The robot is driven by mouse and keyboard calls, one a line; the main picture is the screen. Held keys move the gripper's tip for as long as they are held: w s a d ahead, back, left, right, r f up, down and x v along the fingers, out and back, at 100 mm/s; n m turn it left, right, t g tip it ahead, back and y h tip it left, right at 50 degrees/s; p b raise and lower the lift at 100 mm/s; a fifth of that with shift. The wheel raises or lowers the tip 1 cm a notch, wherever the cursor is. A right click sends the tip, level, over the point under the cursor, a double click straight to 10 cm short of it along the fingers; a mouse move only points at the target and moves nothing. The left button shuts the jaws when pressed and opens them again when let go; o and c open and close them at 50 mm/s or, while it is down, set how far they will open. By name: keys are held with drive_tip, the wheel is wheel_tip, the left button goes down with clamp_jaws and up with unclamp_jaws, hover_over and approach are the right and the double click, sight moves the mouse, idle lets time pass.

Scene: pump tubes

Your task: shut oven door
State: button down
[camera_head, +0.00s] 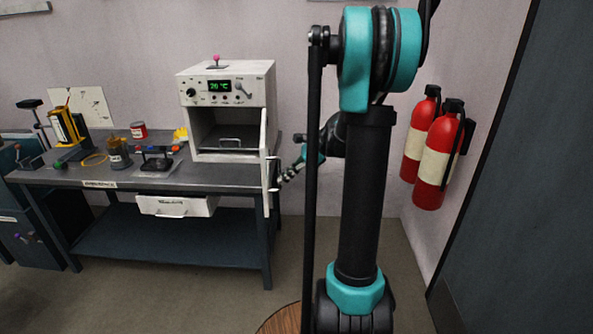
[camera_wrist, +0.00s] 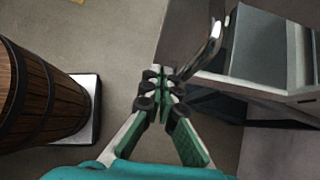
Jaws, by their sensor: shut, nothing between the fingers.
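The white oven (camera_head: 226,90) stands on the workbench, its display lit green. Its door (camera_head: 265,165) hangs open at the oven's right side, seen nearly edge-on, with a handle on its right face. A wire rack (camera_head: 230,143) shows inside the open cavity. My gripper (camera_head: 283,182) is beside the door's right face, close to the handle. In the wrist view my gripper (camera_wrist: 163,88) is shut and empty. The curved metal handle (camera_wrist: 212,45) is just up and right of the fingertips; I cannot tell whether they touch.
The workbench (camera_head: 100,178) holds a red can (camera_head: 138,130), tools and a small stand. A white drawer (camera_head: 175,207) is pulled out below it. Fire extinguishers (camera_head: 432,155) hang on the right wall. A wooden barrel (camera_wrist: 28,85) is left in the wrist view. Floor is clear before the bench.

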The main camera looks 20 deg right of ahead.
drive_tip(key=shift+w+a+r, duration=0.1)
drive_tip(key=shift+w+a, duration=0.1)
drive_tip(key=shift+a, duration=1.4)
drive_tip(key=shift+a, duration=0.1)
